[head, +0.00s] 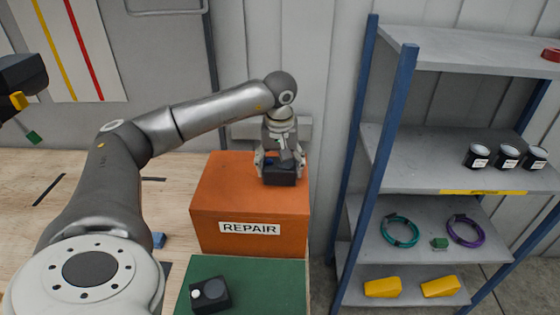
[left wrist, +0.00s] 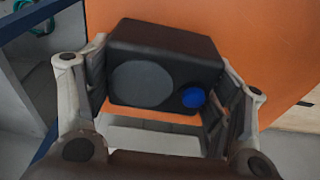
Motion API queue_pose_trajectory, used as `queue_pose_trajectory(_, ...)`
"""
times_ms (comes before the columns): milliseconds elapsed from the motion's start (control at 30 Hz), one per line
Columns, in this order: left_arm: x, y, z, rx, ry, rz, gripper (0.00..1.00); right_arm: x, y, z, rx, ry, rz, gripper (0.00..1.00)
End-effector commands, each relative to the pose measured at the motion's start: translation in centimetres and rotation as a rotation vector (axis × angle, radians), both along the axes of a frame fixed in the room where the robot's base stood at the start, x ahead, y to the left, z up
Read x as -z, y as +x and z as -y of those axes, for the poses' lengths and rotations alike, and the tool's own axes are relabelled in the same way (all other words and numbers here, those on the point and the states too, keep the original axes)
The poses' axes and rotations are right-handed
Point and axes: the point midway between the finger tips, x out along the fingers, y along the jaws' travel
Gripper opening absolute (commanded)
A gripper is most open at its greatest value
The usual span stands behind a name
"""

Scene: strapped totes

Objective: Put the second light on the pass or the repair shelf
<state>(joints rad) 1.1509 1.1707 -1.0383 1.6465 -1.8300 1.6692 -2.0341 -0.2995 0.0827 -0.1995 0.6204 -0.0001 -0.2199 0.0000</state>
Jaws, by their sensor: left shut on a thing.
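My left gripper (head: 281,170) is shut on a black box-shaped light (head: 280,178) at the orange block labelled REPAIR (head: 250,228). The held light is over or on the block's top; I cannot tell whether it touches. In the left wrist view the held light (left wrist: 203,58) sits between both fingers, its large grey round lens and blue button facing the camera. Another black light (head: 222,301), with a white button and dark round lens, lies on the green mat (head: 265,275) in front of the block. My right gripper is out of view. No pass label shows.
A blue-framed rack (head: 440,175) at right holds dark jars, teal and purple rings and yellow blocks. A small blue piece (head: 158,240) lies on the wooden table (head: 185,170). A dark device with a yellow part (head: 20,85) hangs at upper left.

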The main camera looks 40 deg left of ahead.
Motion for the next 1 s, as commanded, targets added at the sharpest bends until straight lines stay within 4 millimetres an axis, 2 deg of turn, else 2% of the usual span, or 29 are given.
queue_pose_trajectory(300, 0.4, 0.0, 0.0, 0.000, 0.000, 0.003, 0.36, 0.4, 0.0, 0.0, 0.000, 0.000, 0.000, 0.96)
queue_pose_trajectory(333, 0.4, 0.0, 0.0, 0.000, 0.000, 0.001, 0.77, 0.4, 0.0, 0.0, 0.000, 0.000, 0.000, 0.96)
queue_pose_trajectory(500, 0.3, 0.0, 0.0, 0.000, 0.001, 0.001, 0.96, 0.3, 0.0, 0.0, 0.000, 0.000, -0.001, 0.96)
queue_pose_trajectory(833, 0.2, 0.0, 0.0, 0.000, 0.001, 0.001, 0.96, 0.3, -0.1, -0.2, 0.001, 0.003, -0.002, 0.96)
queue_pose_trajectory(933, -0.3, 0.0, 0.0, 0.000, 0.000, 0.001, 0.96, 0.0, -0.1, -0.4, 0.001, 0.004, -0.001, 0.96)
queue_pose_trajectory(1000, -0.9, 0.1, 0.1, 0.000, 0.000, 0.006, 0.96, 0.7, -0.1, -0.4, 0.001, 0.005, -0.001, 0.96)
